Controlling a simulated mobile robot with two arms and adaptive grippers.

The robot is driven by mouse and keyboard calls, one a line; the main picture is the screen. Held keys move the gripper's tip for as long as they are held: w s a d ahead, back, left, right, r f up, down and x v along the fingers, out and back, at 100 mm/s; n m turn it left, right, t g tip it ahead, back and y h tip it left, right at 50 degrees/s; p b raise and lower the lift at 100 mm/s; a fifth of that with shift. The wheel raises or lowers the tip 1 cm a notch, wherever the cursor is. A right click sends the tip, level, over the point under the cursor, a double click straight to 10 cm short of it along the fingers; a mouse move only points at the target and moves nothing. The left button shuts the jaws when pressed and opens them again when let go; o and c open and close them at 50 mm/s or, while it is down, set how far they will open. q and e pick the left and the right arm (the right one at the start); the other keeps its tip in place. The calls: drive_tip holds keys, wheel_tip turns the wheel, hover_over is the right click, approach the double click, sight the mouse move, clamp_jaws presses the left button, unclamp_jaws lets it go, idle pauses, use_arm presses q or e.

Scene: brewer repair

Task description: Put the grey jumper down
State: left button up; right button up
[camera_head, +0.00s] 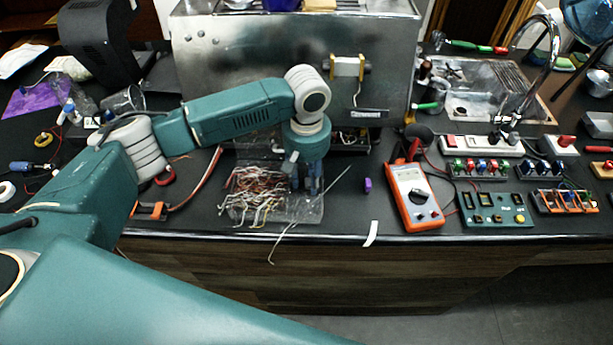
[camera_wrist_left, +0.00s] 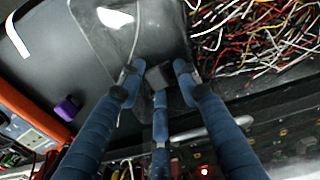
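The grey jumper (camera_head: 314,202) is a long thin pale wire. In the head view it slants across the right side of a clear tray, and its near end hangs past the counter's front edge. In the left wrist view the wire (camera_wrist_left: 136,35) runs down from the top edge to the left fingertip. My left gripper (camera_head: 306,186) points down over the tray; its blue fingers (camera_wrist_left: 158,80) stand apart around a small dark grey patch. Whether the wire touches a finger is unclear. My right gripper is not in view.
The clear tray (camera_head: 312,213) holds a heap of coloured wires (camera_head: 258,193). To its right lie a purple block (camera_head: 367,185), a white strip (camera_head: 371,234) and an orange multimeter (camera_head: 414,196). The metal brewer (camera_head: 230,60) stands behind.

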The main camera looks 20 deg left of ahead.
sight(306, 183)
use_arm(q)
drive_tip(key=shift+r, duration=0.4)
wheel_tip(306, 183, up, 12)
drive_tip(key=b, duration=0.3)
drive_tip(key=shift+f, duration=0.25)
drive_tip(key=shift+f, duration=0.1)
